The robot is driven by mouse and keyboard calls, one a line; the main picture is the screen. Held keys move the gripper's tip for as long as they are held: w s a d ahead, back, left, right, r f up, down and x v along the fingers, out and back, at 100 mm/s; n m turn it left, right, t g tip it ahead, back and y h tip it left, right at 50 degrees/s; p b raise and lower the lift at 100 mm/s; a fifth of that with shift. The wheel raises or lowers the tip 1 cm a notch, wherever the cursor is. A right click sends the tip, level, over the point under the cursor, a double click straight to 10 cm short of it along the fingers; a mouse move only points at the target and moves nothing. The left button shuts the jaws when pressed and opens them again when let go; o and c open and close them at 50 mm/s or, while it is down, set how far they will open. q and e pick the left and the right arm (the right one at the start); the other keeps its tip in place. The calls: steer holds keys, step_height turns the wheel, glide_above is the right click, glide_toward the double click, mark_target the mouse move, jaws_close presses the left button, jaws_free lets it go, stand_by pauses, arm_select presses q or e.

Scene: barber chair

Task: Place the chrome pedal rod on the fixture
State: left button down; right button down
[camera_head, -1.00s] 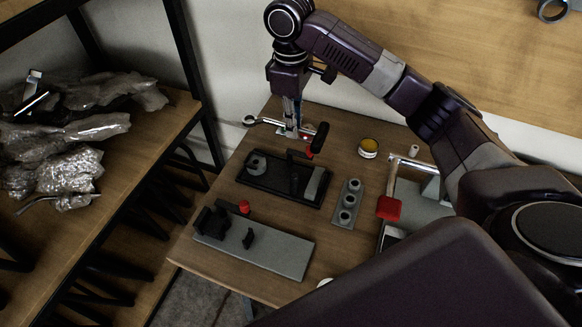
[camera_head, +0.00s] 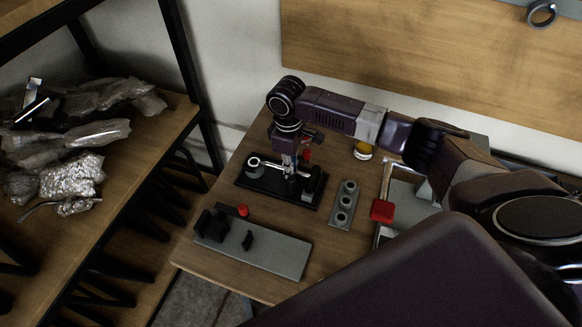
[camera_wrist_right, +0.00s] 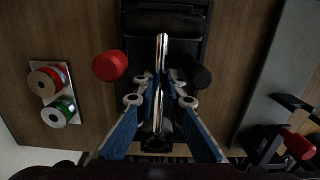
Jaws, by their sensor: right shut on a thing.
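The chrome pedal rod (camera_head: 272,166) is in my right gripper (camera_head: 291,172), lying lengthwise over the black fixture (camera_head: 246,184) on the table. Its ring end (camera_head: 254,167) is over the left part of the fixture, and a black part is at the right end. In the right wrist view the rod (camera_wrist_right: 162,50) runs between the blue fingers of my right gripper (camera_wrist_right: 160,92), which is shut on it. The black fixture (camera_wrist_right: 128,50) lies beneath. I cannot tell whether the rod touches the fixture. My left gripper is not in view.
A grey plate with black brackets (camera_head: 270,253) lies in front. A grey block with several round sockets (camera_head: 344,205) is to the right, near a red-handled metal frame (camera_head: 383,211). A yellow tin (camera_head: 363,150) stands behind. A shelf with plastic-wrapped items (camera_head: 70,175) is at left.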

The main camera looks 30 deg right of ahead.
steer(key=c, duration=2.3)
jaws_free()
steer(key=shift+f, duration=0.1)
steer(key=shift+o, duration=0.2)
step_height(320, 180, up, 12)
steer(key=b, duration=0.2)
steer(key=shift+a+r, duration=0.2)
steer(key=shift+w, duration=0.1)
